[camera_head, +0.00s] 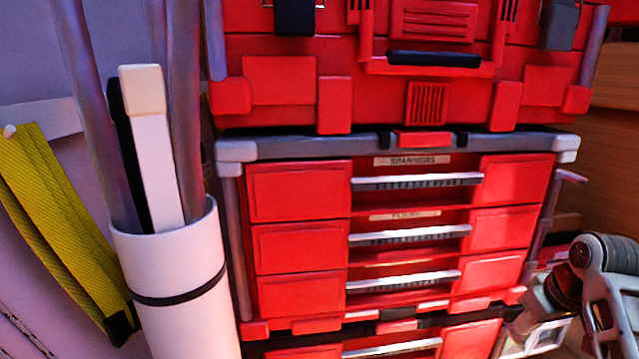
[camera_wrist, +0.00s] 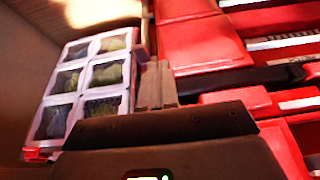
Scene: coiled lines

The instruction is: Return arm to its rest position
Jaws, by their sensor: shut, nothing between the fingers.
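My gripper (camera_wrist: 157,82) shows in the wrist view, its two grey fingers together with nothing between them. It is in front of the red tool chest, which fills the right of that view at a tilt. Part of my arm (camera_head: 607,275) shows at the lower right of the head view, folded beside the chest. My gripper's fingers cannot be made out in the head view.
The red tool chest (camera_head: 297,190) with labelled drawers stands in the middle. A white bin (camera_head: 180,285) holding long pieces and a yellow strap (camera_head: 55,215) are at left. A white-framed compartment box (camera_wrist: 88,75) lies left of my fingers.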

